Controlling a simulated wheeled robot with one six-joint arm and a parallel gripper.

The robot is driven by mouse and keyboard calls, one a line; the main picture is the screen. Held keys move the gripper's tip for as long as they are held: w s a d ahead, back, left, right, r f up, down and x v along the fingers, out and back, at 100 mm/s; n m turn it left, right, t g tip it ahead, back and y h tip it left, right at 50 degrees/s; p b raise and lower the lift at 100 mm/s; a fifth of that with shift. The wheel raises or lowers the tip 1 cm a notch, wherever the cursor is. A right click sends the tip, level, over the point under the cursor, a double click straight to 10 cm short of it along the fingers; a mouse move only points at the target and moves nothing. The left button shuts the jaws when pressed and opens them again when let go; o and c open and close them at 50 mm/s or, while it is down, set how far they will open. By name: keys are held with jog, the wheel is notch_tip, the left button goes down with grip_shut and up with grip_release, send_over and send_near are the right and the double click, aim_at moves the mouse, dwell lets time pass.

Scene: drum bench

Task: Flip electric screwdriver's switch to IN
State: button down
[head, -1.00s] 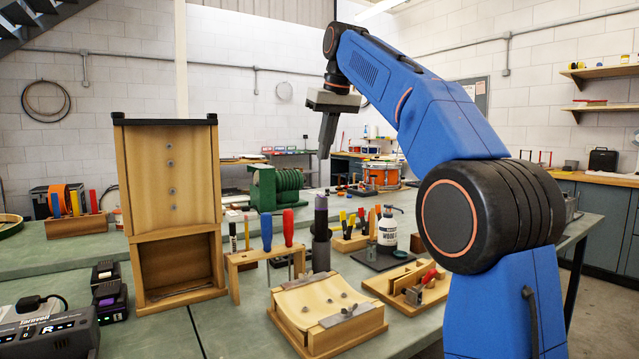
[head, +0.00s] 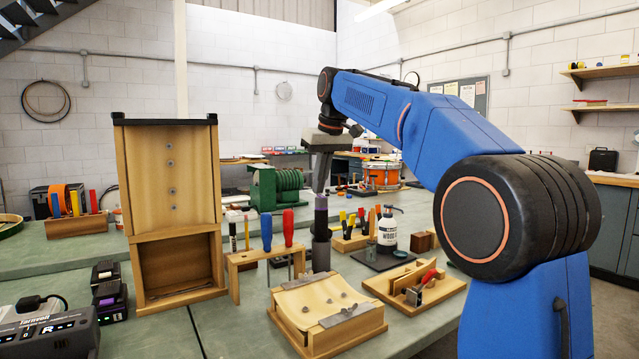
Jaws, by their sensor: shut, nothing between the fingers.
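A dark upright cylinder with a purple band, which looks like the electric screwdriver (head: 320,240), stands on the bench between the wooden tool rack and the bottle. Its switch is too small to make out. My gripper (head: 321,190) is shut and empty, pointing down at the top of the screwdriver. Its fingertips overlap the top end in the picture; whether they touch it I cannot tell.
A wooden rack (head: 265,256) with screwdrivers stands to the left. A curved wooden cradle (head: 300,325) is in front. A spray bottle (head: 387,232) and a wooden jig (head: 420,283) stand to the right. A tall wooden stand (head: 170,165) is further left.

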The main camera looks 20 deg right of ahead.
jog(key=shift+w+f, duration=0.1)
jog(key=shift+f, duration=0.15)
jog(key=shift+s, duration=0.2)
jog(key=shift+s+d, duration=0.2)
jog(key=shift+s, duration=0.35)
jog(key=shift+r, duration=0.1)
